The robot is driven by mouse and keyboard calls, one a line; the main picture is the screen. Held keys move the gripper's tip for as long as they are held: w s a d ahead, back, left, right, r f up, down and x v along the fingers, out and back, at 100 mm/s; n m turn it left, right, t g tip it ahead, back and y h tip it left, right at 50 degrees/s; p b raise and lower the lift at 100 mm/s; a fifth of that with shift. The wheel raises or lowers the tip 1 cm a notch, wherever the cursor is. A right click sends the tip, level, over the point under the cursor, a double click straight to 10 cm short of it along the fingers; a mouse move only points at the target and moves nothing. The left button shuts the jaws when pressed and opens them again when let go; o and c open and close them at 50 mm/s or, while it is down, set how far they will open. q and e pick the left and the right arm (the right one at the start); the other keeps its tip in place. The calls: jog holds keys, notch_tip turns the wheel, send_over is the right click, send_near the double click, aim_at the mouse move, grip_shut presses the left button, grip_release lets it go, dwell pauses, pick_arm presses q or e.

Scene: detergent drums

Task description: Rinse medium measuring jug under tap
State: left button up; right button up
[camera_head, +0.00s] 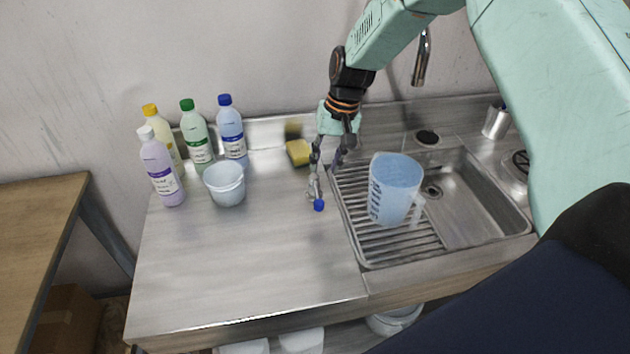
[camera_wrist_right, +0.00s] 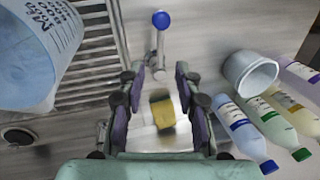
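The measuring jug (camera_head: 392,190), clear blue with printed marks, stands on the ribbed drainer part of the sink; it also shows at the upper left of the right wrist view (camera_wrist_right: 38,55). The metal tap spout (camera_head: 421,62) rises behind the sink, partly hidden by my right arm. A metal lever with a blue knob (camera_head: 319,205) is left of the sink; its knob also shows in the right wrist view (camera_wrist_right: 161,19). My right gripper (camera_head: 328,166) points down beside this lever. Its fingers are apart, with the lever's stalk between or just beyond the tips. My left gripper is out of view.
A yellow sponge (camera_head: 298,152) lies behind the gripper. A small white bucket (camera_head: 226,185) and several bottles (camera_head: 197,136) stand at the back left. The counter front (camera_head: 250,260) is clear. A metal cup (camera_head: 496,122) stands right of the sink.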

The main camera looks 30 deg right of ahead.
aim_at(318, 193)
jog(key=f, duration=0.2)
jog(key=a+f, duration=0.1)
jog(key=f, duration=0.3)
jog(key=shift+s+a+f, duration=0.15)
jog(key=shift+a+f, duration=0.1)
jog(key=shift+f, duration=0.1)
jog(key=shift+w+f, duration=0.2)
jog(key=shift+f, duration=0.25)
jog(key=shift+s+a+r, duration=0.15)
jog(key=shift+s+r, duration=0.2)
jog(key=shift+s, duration=0.05)
jog(key=shift+c, duration=1.2)
jog(key=shift+w+f, duration=0.3)
jog(key=shift+w, duration=0.05)
jog(key=c, duration=0.5)
jog(key=shift+s+r, duration=0.1)
grip_shut()
